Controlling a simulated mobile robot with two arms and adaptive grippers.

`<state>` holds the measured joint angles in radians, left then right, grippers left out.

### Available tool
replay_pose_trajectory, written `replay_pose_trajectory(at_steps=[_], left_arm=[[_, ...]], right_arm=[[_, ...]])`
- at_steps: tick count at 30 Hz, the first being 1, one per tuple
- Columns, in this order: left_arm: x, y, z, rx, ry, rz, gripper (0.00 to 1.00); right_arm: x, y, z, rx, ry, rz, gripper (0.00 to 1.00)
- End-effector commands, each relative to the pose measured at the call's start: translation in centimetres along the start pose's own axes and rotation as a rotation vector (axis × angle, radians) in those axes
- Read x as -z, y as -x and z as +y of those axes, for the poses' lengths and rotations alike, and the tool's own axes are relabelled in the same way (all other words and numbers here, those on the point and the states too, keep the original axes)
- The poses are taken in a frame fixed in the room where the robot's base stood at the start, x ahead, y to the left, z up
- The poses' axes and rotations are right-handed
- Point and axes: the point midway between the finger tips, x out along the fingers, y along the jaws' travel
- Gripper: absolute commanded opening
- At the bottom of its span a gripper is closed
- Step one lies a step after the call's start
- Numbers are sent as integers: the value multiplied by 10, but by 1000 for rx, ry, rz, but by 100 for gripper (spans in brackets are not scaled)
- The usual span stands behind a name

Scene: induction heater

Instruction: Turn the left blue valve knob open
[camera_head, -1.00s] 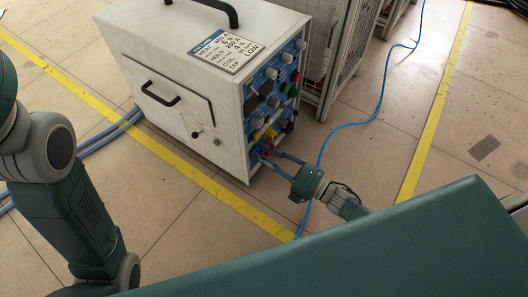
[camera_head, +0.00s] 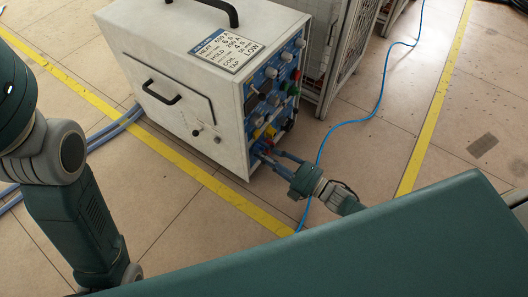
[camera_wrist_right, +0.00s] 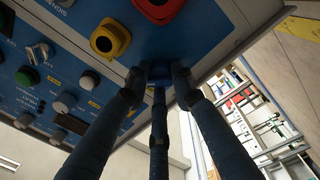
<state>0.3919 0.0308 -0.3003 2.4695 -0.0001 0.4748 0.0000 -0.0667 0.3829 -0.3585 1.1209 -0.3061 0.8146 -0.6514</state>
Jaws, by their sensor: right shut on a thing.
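The blue front panel (camera_head: 279,80) of the white induction heater (camera_head: 170,70) carries several knobs. My right gripper (camera_head: 266,157) reaches the panel's lower part from the right, with its fingers closed in. In the right wrist view, its three dark fingers (camera_wrist_right: 159,76) converge on a small thing at the panel, just beside the yellow valve knob (camera_wrist_right: 110,38) and the red valve knob (camera_wrist_right: 160,8).
A blue cable (camera_head: 372,118) runs over the floor right of the heater. Blue hoses (camera_head: 108,135) lie at its left. A metal-framed cage (camera_head: 345,50) stands behind it. Yellow tape (camera_head: 215,183) crosses the floor in front. The right floor is open.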

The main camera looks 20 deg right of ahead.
Motion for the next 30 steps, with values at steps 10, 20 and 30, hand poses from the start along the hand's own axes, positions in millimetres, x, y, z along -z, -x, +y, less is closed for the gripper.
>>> replay_pose_trajectory(at_steps=[10,20,30], left_arm=[[1,-2,-1,5,1,6,40],[2,-2,0,1,-1,7,40],[2,-2,0,0,0,6,40]], right_arm=[[4,0,-2,3,-1,7,43],[2,35,-3,6,-1,3,43],[4,102,-3,5,-2,6,43]])
